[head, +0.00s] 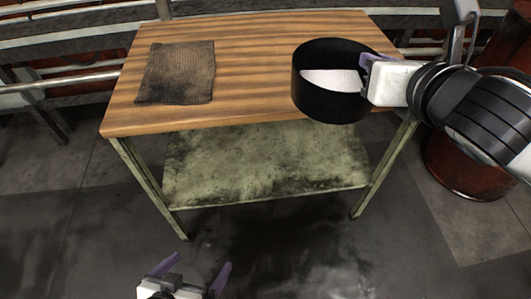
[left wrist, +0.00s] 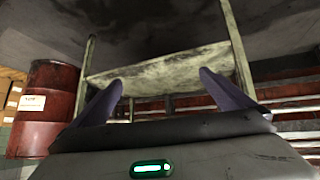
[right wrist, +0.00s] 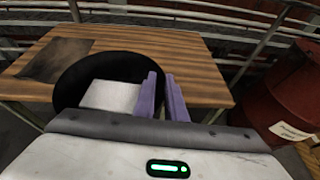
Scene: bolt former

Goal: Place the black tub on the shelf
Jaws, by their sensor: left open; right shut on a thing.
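The black tub (head: 330,103) is round and upright, at the right end of the wooden table top, with a white block (head: 333,80) inside. My right gripper (head: 366,70) is shut on the tub's right rim; the right wrist view shows its purple fingers (right wrist: 162,95) close together at the tub (right wrist: 85,72). I cannot tell whether the tub rests on the table or hangs just above it. The worn green shelf (head: 265,165) below the table top is empty; it also shows in the left wrist view (left wrist: 165,70). My left gripper (head: 193,270) is open and empty, low in front of the table.
A dark cloth (head: 178,73) lies on the left of the wooden table top (head: 250,50). The table's front legs (head: 150,188) bound the shelf's open front. A red barrel (head: 465,165) stands to the right. Rails run behind. The floor in front is clear.

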